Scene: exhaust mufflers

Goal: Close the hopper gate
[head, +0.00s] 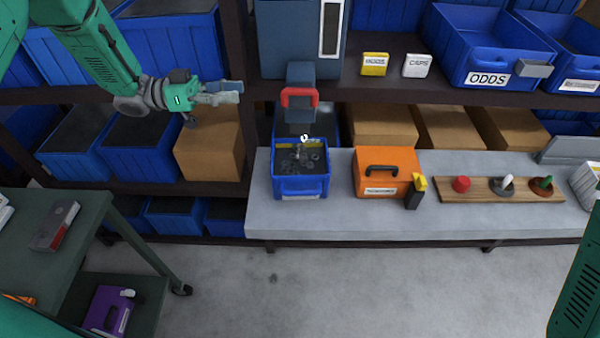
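The dark blue-grey hopper (285,38) stands on the upper shelf at top centre, with a clear level window. Its spout (300,74) hangs over the shelf edge, and the red gate handle (300,92) wraps around the spout's front. Small pieces show in the air below the spout, above a blue bin (300,186) that holds grey ring-like parts. My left gripper (228,92) is left of the red handle, apart from it and empty; its fingers are too small to judge open or shut. My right gripper is out of view.
An orange case (386,172) and a wooden board (498,190) with coloured pegs stand right of the bin on the grey bench (345,216). Cardboard boxes and blue bins fill the shelves. A green cart (85,235) stands at lower left.

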